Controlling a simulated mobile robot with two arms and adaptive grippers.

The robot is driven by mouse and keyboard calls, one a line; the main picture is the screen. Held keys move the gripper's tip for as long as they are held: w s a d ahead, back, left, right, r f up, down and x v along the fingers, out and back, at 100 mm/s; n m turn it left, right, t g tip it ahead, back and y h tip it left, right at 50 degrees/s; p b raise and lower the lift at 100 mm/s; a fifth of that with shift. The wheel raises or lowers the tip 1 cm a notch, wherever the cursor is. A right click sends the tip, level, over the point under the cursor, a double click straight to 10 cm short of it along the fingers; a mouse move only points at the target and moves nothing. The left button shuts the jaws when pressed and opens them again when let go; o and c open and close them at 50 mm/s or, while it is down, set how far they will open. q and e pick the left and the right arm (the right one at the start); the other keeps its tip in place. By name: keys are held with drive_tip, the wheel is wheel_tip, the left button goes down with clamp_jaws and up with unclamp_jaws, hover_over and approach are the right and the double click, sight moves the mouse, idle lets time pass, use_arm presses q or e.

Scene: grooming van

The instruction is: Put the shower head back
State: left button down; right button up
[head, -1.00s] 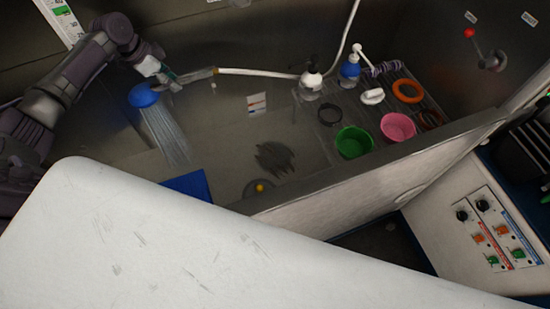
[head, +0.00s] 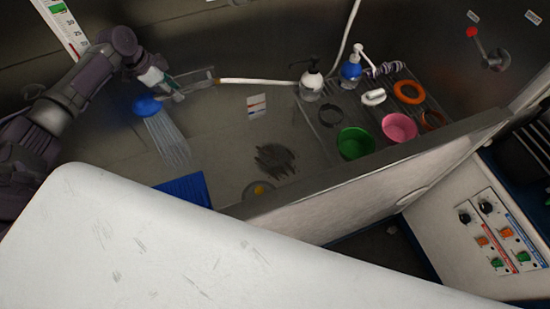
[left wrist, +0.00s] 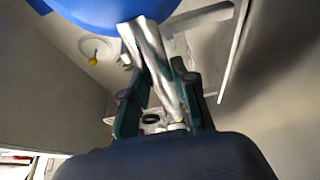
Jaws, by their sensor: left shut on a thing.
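The shower head (head: 147,106) is blue, at the upper left of the head view, with pale water streaks falling below it. My left gripper (head: 168,88) is shut on its silver handle. In the left wrist view the handle (left wrist: 158,65) runs between the teal fingers of my left gripper (left wrist: 160,100), and the blue head (left wrist: 95,12) is at the top edge. A white hose (head: 255,82) runs right from the handle end toward the bottles. A grey bracket-like shape (head: 200,72) is close to the handle; whether they touch cannot be told. My right gripper is not in view.
The tub has a drain with a yellow thing (head: 259,189) and a blue mat (head: 184,189). A rack at right holds pump bottles (head: 351,69), a green bowl (head: 355,143) and a pink bowl (head: 398,127). A red-knobbed lever (head: 487,48) is on the wall. A white table (head: 190,255) fills the foreground.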

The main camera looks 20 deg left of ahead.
use_arm(q)
drive_tip(key=c, duration=0.8)
unclamp_jaws()
drive_tip(key=v, duration=1.2)
drive_tip(key=shift+d, duration=0.1)
